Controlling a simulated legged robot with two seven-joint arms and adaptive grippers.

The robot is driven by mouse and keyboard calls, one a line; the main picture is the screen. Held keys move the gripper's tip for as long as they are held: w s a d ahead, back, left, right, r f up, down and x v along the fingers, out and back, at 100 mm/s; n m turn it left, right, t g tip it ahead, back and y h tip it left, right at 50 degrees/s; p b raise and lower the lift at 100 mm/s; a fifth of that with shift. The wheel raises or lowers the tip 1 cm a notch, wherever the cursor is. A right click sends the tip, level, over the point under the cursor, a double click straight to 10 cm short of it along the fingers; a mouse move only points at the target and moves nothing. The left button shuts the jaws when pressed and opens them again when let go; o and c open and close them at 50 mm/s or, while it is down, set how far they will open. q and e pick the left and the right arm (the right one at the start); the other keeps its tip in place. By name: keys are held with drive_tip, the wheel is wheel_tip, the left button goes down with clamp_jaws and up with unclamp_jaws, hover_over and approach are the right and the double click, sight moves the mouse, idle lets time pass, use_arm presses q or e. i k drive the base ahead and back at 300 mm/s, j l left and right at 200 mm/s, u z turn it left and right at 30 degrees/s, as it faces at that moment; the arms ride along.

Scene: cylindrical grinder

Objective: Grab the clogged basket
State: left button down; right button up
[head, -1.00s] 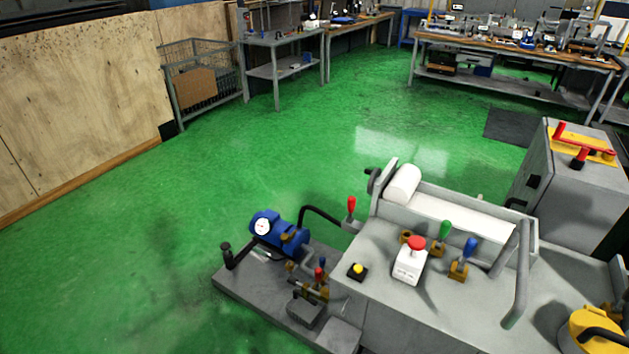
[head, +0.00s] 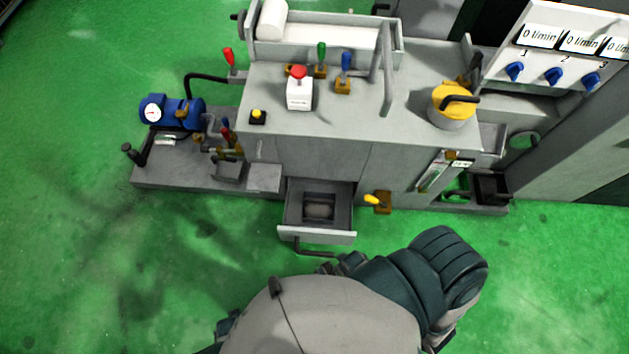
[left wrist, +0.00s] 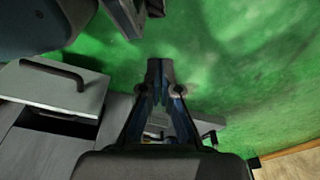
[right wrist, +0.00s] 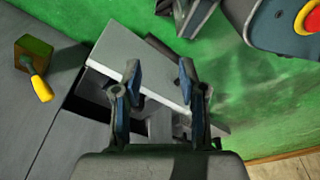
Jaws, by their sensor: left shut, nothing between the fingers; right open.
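The drawer (head: 287,215) is pulled out of the front of the grey machine. Inside it sits a small square dark-rimmed basket (head: 319,199) with a grey-brown filling. In the right wrist view my right gripper (right wrist: 159,78) is open, its fingers over the drawer's front panel (right wrist: 112,58), with nothing seen held; the basket is mostly hidden there behind the fingers. In the left wrist view my left gripper (left wrist: 160,68) is shut and empty, beside the drawer's front panel (left wrist: 40,88) and its dark handle (left wrist: 55,72).
A yellow-handled valve (head: 381,202) sticks out just right of the drawer. A blue pump (head: 180,112) stands on a low base at left. A yellow-lidded container (head: 453,103) is on the machine top. Green floor (head: 80,260) is clear at left.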

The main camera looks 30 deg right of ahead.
sight(317, 207)
drive_tip(key=k+l+u, duration=0.45)
drive_tip(key=k+l, duration=0.3)
drive_tip(key=l, duration=0.45)
drive_tip(key=k+l+u, duration=0.5)
drive_tip(key=k+l, duration=0.4)
drive_tip(key=i+j+z, duration=0.25)
drive_tip(key=z, duration=0.15)
drive_tip(key=i+j+z, duration=0.35)
drive_tip(key=j+z, duration=0.4)
drive_tip(key=i+j+z, duration=0.2)
drive_tip(key=j+z, duration=0.15)
